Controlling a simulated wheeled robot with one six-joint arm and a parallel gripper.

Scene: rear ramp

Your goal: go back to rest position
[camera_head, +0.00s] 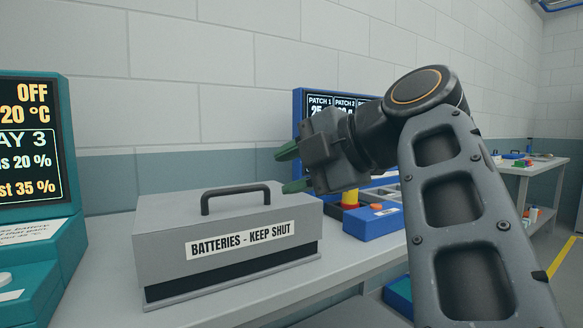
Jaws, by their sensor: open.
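My gripper (291,169) is in the middle of the head view, raised above the right end of a grey battery box. Its two green-tipped fingers point left and are apart, with nothing between them. My arm rises from the lower right and bends at a round joint near the top. The battery box (160,245) stands on the bench with its lid down and a black handle on top. Its label reads "BATTERIES - KEEP SHUT". The fingers look clear of the box and its handle.
A teal unit with a display (30,150) stands at the left. A blue-framed screen (299,105) and a blue box with an orange button (375,222) are partly behind my arm. The grey bench (270,292) is bare in front. Another table (540,163) stands far right.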

